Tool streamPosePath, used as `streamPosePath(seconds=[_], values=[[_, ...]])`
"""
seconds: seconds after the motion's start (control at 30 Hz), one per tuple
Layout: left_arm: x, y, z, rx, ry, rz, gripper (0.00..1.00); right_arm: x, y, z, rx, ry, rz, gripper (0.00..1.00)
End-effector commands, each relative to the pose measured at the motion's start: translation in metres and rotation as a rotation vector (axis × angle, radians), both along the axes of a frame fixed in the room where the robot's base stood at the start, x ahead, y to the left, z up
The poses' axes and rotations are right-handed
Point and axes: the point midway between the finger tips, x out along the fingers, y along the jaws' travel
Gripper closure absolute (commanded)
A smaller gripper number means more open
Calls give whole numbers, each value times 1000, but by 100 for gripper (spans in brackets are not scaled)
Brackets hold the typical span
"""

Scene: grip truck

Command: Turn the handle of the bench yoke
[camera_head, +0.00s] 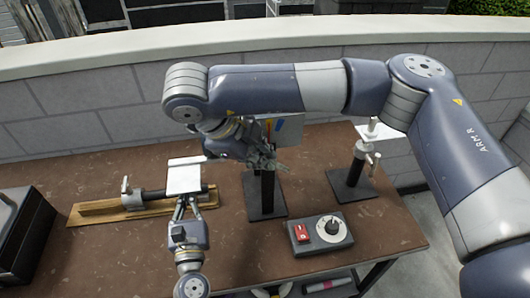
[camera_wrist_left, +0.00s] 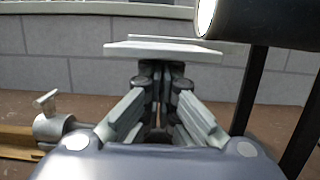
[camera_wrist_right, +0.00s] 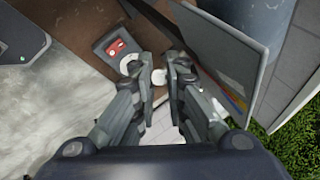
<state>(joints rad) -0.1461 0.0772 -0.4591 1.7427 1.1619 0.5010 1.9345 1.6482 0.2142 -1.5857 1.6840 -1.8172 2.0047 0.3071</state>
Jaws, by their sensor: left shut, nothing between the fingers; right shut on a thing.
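The bench yoke (camera_head: 267,193) appears to be the black stand at the middle of the bench. Its uprights and a dark cylinder with a bright white face (camera_wrist_left: 208,14) show at the right of the left wrist view. My right gripper (camera_head: 266,158) is at the top of the stand, shut on a small pale round part (camera_wrist_right: 158,77), likely the handle. The fingers hide most of it. My left gripper (camera_head: 183,203) is shut and empty, left of the stand. A white plate (camera_head: 184,178) shows just beyond its fingertips; I cannot tell if they touch.
A wooden board (camera_head: 95,213) with a metal clamp and dark rod lies at the left. A control box (camera_head: 318,236) with a red switch and dial stands in front. Another stand (camera_head: 350,186) is at the right, a dark case (camera_head: 30,235) at the far left. A low wall runs behind.

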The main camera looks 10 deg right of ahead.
Motion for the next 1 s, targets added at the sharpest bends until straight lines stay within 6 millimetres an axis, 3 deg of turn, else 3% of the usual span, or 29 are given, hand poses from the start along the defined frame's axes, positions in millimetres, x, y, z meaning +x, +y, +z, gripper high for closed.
streamPosePath(seconds=[0.5,1.0], values=[[0,0,1,0,-2,-1,100,0,12,-15,-446,-3,3,100],[0,0,1,0,-1,0,100,0,13,-23,-624,0,2,100]])
